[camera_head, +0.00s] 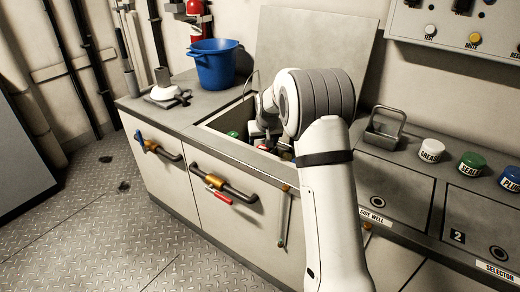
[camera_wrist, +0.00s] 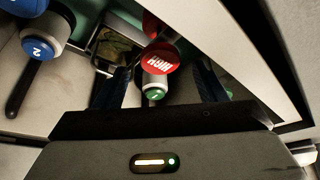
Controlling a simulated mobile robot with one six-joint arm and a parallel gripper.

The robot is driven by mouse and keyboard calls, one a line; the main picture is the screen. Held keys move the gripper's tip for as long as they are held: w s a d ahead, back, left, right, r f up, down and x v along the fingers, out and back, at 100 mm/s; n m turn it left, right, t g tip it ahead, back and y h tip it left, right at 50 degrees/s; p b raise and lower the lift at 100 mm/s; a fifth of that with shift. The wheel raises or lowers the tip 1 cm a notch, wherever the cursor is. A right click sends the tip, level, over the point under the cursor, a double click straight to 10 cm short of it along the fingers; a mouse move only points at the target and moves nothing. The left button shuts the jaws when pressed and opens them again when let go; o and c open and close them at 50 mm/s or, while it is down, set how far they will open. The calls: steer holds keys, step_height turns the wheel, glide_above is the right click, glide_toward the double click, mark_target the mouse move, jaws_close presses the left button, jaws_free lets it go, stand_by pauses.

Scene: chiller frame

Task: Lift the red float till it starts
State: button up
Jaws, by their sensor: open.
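In the wrist view the red float (camera_wrist: 160,57), marked HIGH, lies between the two dark fingers of my gripper (camera_wrist: 163,76). The fingers stand apart, one on each side of it, with gaps showing. A green cap marked 1 (camera_wrist: 155,94) sits just below the red float in the picture. In the head view my gripper reaches down into the open well (camera_head: 215,132), mostly hidden by my arm. A bit of red (camera_head: 263,147) shows there beside it.
A blue part marked 2 (camera_wrist: 42,46) is at the left in the wrist view. In the head view a raised lid (camera_head: 310,45) stands behind the well and a blue bucket (camera_head: 214,65) at its back left.

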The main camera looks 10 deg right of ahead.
steer(key=shift+x, duration=1.15)
steer(key=shift+c, duration=0.2)
